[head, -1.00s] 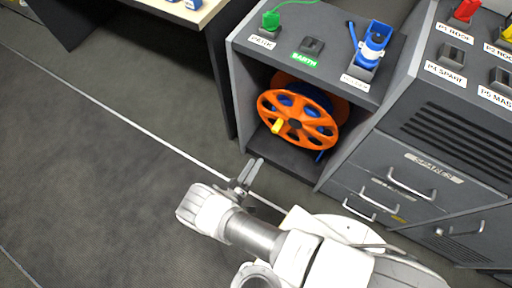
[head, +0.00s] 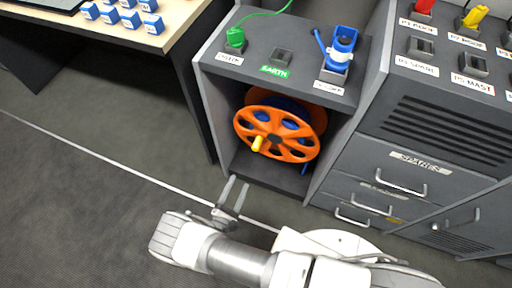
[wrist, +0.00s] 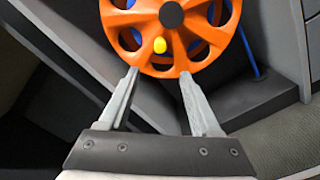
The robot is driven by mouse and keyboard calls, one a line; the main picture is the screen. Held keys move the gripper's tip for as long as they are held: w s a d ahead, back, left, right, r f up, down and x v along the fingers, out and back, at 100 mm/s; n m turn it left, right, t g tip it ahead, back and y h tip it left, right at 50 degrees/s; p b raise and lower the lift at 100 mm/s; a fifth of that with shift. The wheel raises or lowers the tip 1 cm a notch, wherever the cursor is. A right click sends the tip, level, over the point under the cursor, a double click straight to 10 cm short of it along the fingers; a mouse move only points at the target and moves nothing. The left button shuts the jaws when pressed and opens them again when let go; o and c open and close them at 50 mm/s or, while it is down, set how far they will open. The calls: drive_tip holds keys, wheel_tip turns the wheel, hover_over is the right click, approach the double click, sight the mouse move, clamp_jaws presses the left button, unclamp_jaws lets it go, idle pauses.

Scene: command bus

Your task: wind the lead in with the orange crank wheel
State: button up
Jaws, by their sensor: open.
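The orange crank wheel (head: 292,147) stands upright in the open bay of the grey cabinet, with a dark hub and a yellow crank knob (head: 257,144) at its lower left. Blue lead shows behind its spokes. In the wrist view the wheel (wrist: 198,50) is straight ahead, with the yellow knob (wrist: 159,45) above and between my fingers. My gripper (head: 237,190) is open and empty, in front of the bay and below the wheel in the head view. The fingertips (wrist: 158,72) appear close to the wheel's lower rim; I cannot tell whether they touch.
The bay's side walls and floor (head: 270,177) surround the wheel. On the cabinet top are a green plug (head: 235,38) and a blue connector (head: 341,45). A drawer unit (head: 385,178) stands at right, a table with blue blocks at upper left. Open floor (head: 80,190) lies left.

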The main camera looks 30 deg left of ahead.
sight(255, 150)
drive_tip(key=w+n+b, duration=0.1)
drive_tip(key=w+n, duration=0.2)
drive_tip(key=w, duration=0.2)
drive_tip(key=w+a+n+b, duration=0.1)
drive_tip(key=w+n+b, duration=0.1)
drive_tip(key=w, duration=0.4)
drive_tip(key=w+n+b, duration=0.2)
drive_tip(key=w+n, duration=0.2)
drive_tip(key=w, duration=0.2)
drive_tip(key=shift+w+a, duration=0.15)
drive_tip(key=shift+a, duration=0.25)
clamp_jaws()
idle(1.1)
